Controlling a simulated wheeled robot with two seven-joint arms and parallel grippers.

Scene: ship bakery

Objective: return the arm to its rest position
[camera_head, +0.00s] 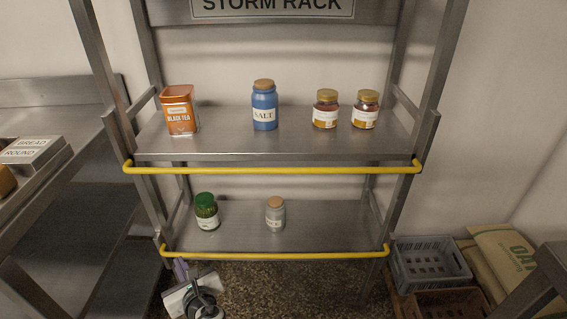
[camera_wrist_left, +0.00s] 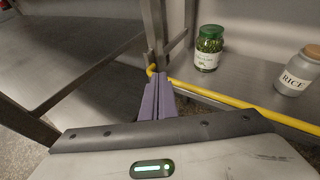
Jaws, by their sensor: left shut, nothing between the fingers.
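My left gripper (camera_head: 181,268) shows at the bottom left of the head view, low in front of the rack's lower shelf. In the left wrist view its two purple fingers (camera_wrist_left: 157,101) are together with nothing between them. The finger ends show close to the yellow rail (camera_wrist_left: 222,98) of the lower shelf; I cannot tell whether they touch it. My right gripper is in neither view.
On the steel rack's lower shelf (camera_head: 240,222) stand a green-lidded jar (camera_head: 207,212) and a rice jar (camera_head: 275,214). The upper shelf holds a black tea tin (camera_head: 180,109), a salt jar (camera_head: 265,105) and two gold-lidded jars. Steel counter left; crates and sacks right.

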